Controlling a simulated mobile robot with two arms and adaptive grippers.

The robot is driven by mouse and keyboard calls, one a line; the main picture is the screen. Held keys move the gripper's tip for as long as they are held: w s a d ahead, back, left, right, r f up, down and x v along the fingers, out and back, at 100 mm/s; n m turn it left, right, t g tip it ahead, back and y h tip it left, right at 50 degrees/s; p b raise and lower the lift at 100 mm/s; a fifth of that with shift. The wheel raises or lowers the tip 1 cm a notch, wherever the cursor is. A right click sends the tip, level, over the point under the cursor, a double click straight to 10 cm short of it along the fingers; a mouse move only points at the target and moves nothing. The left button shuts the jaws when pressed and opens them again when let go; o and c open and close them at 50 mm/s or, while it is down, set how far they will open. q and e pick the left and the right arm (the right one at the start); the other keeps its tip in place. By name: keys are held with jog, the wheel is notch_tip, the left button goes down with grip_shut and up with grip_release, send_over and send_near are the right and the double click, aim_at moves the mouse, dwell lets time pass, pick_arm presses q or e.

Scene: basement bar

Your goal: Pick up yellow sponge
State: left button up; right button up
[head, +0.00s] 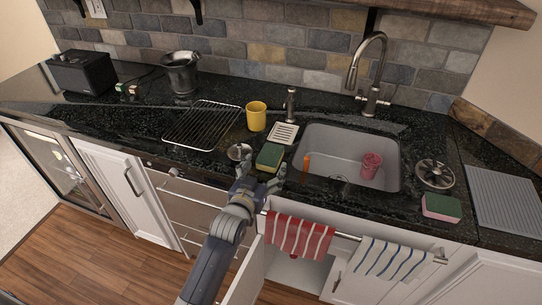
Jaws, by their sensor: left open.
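The yellow sponge (269,157), with a green top, lies on the dark counter just left of the sink. My left gripper (261,173) reaches up from below at the counter's front edge. Its fingers are open and empty, just in front of the sponge in the picture. Whether a finger touches the sponge, I cannot tell. My right gripper is not in view.
The sink (330,136) holds a pink cup (371,165). A pink sponge (441,207) lies further right. Towels hang below the front edge.

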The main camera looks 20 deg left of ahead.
aim_at(269, 155)
pick_arm(q)
jog(key=shift+w+a+f+p, duration=0.15)
jog(key=shift+w+p, duration=0.2)
jog(key=shift+w, duration=1.05)
jog(key=shift+w+a+f+p, duration=0.1)
jog(key=shift+w+p, duration=0.25)
jog(key=shift+w, duration=1.05)
jog(key=c, duration=0.8)
